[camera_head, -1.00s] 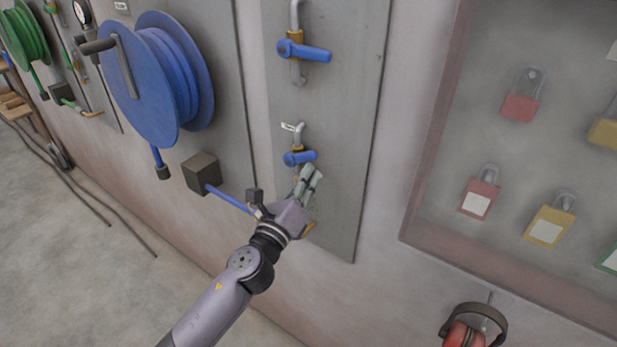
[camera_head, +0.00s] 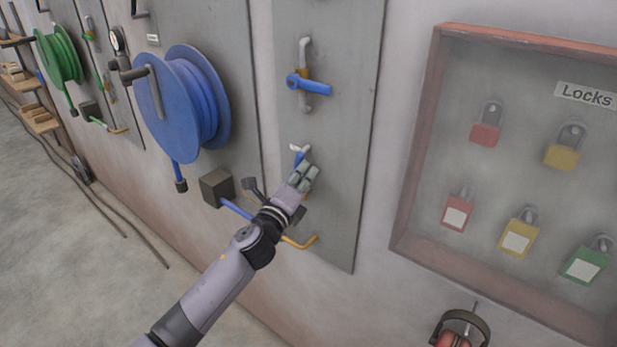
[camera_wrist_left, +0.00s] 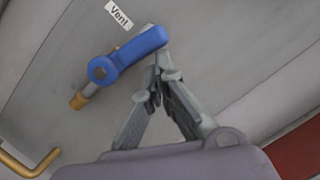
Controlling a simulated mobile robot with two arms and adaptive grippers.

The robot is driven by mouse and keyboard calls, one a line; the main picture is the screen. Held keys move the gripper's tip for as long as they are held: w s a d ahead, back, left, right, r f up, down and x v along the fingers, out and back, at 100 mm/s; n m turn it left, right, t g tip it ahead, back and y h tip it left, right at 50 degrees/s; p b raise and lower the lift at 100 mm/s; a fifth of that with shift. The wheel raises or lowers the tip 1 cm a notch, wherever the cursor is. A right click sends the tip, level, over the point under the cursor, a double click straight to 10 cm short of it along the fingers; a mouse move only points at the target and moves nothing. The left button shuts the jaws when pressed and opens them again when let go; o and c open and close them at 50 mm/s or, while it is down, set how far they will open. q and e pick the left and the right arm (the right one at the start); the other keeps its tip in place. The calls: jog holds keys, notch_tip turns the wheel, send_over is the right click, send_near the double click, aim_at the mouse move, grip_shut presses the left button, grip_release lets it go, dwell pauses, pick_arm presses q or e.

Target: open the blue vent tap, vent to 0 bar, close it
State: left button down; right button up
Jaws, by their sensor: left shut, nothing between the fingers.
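The blue vent tap (camera_wrist_left: 127,53) shows in the left wrist view beside a white "Vent" label (camera_wrist_left: 118,13). Its lever points up and to the right from a round pivot over a brass fitting (camera_wrist_left: 79,100). My left gripper (camera_wrist_left: 160,78) is shut and empty, its fingertips close to the lever's free end; whether they touch it I cannot tell. In the head view my left gripper (camera_head: 303,176) hides most of the vent tap, and only a bit of blue (camera_head: 299,157) shows above the fingers. My right gripper is out of view.
A larger blue tap (camera_head: 308,86) sits higher on the same grey panel (camera_head: 345,150). A blue hose reel (camera_head: 190,105) and a dark block (camera_head: 216,188) are to the left. A brass pipe (camera_head: 300,243) runs below my gripper. A lock cabinet (camera_head: 408,190) is to the right.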

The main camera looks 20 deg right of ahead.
pick_arm(q)
jog(key=shift+w+a+r, duration=0.1)
jog(key=shift+r, duration=0.15)
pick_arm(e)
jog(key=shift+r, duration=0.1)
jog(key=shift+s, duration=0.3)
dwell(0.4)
